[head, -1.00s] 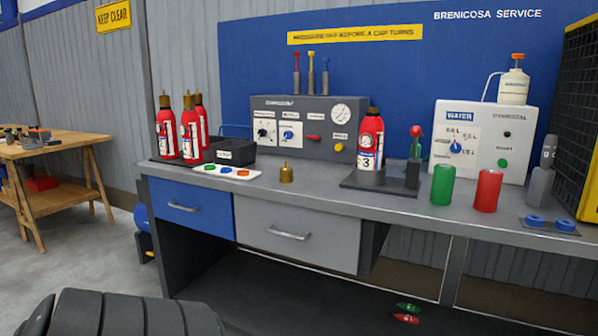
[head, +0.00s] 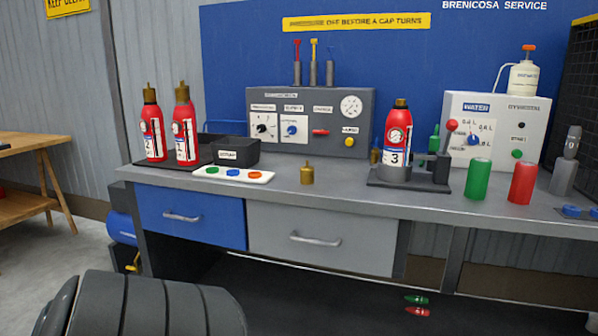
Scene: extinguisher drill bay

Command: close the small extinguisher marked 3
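The small extinguisher marked 3 (head: 401,135) is red with a white label and a round gauge. It stands upright in a dark holder (head: 375,180) on the bench, beside a post with a red-knobbed lever (head: 451,126). Its top shows a short dark brass-brown neck, without the tall brass top seen on the other extinguishers. A loose brass cap (head: 307,176) with a thin stem stands on the bench to the left of the holder. Neither of my grippers shows in the head view.
Two red extinguishers (head: 185,135) with brass tops stand on a dark tray at left. A black bin (head: 232,151) and white tray (head: 212,176) with coloured discs are nearby. Green (head: 479,178) and red (head: 522,182) cylinders stand at right. The front bench strip is mostly clear.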

